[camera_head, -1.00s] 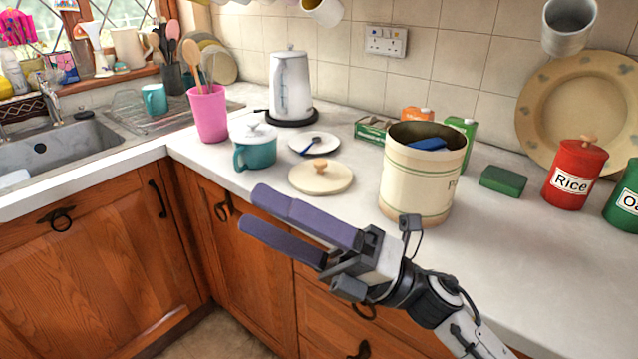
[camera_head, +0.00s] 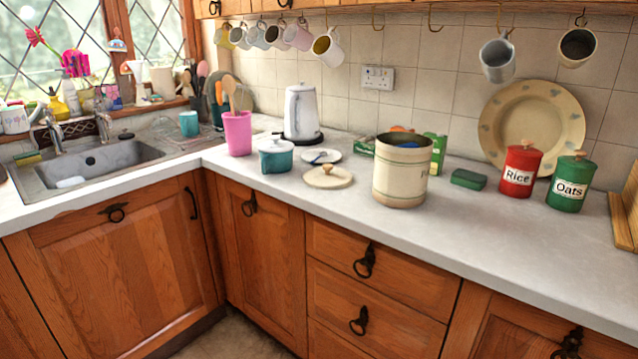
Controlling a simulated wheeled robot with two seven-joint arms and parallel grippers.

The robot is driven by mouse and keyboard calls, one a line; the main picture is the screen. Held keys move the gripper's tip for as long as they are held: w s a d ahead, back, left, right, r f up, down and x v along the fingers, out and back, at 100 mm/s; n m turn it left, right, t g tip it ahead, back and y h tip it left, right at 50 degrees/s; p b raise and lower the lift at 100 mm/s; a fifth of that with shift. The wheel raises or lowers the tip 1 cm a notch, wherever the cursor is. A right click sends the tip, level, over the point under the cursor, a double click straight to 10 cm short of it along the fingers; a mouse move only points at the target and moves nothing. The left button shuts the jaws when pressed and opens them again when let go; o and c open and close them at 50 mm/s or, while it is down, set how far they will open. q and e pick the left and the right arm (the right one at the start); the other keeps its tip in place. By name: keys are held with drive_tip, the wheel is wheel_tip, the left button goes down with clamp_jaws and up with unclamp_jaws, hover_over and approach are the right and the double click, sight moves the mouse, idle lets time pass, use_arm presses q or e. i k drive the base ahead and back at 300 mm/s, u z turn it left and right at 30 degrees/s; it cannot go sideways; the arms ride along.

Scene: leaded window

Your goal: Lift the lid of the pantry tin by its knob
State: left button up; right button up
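A red Rice tin (camera_head: 519,172) and a green Oats tin (camera_head: 568,183) stand to the right, each with a lid and wooden knob on. Neither of my grippers is in view.
A teal pot (camera_head: 276,158) and a small white plate (camera_head: 320,156) stand near the lid. A green block (camera_head: 469,179) lies right of the cream tin. Mugs hang above. The worktop's (camera_head: 480,235) front right is clear.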

sight(326, 177)
drive_tip(key=u, duration=1.5)
drive_tip(key=i, duration=1.2)
drive_tip(key=z, duration=1.95)
